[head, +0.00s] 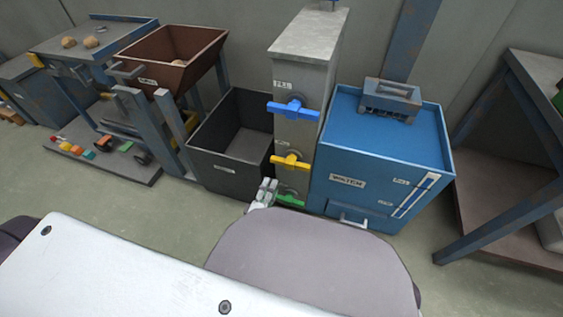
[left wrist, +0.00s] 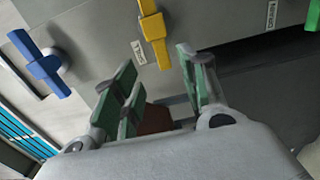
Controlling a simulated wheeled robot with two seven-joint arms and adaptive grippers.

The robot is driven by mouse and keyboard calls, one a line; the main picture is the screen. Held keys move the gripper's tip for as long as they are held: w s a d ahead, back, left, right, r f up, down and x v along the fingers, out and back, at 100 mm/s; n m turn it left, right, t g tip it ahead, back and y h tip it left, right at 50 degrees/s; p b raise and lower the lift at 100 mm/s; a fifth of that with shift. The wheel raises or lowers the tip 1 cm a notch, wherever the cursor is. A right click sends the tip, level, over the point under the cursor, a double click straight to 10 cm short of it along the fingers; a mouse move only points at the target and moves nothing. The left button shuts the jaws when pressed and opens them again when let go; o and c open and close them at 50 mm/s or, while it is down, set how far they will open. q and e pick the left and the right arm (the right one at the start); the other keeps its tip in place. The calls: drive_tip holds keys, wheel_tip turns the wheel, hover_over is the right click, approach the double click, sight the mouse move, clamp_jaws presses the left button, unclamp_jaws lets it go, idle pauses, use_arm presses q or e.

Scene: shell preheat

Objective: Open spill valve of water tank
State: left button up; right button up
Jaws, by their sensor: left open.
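A tall grey column carries a blue cross-shaped valve handle (head: 293,109), a yellow one (head: 290,162) and a green one (head: 290,199), one above another. My left gripper (head: 265,192) is low at the column's front left, beside the green handle. In the left wrist view, its jaws (left wrist: 158,78) are apart and empty, with the yellow handle (left wrist: 154,32) beyond the fingertips. The blue handle (left wrist: 40,62) is at the left there and the green handle (left wrist: 313,14) is at the upper right corner. My right gripper is out of view.
A dark open bin (head: 220,160) stands left of the column and a blue box-shaped tank (head: 390,150) stands right, close by. A brown hopper (head: 170,58) and a workbench (head: 95,38) are farther left. A metal table (head: 535,90) is at right.

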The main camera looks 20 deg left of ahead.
sight(280, 163)
use_arm(q)
drive_tip(key=shift+w, duration=0.2)
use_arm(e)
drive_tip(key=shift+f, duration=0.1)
use_arm(q)
drive_tip(key=w+b, duration=0.3)
drive_tip(key=w, duration=0.7)
drive_tip(key=shift+d, duration=0.15)
drive_tip(key=shift+w+b, duration=0.45)
drive_tip(key=shift+w, duration=1.25)
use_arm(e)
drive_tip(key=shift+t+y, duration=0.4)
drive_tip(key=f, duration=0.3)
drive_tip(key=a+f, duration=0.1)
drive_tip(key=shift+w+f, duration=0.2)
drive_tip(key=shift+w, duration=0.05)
use_arm(q)
clamp_jaws()
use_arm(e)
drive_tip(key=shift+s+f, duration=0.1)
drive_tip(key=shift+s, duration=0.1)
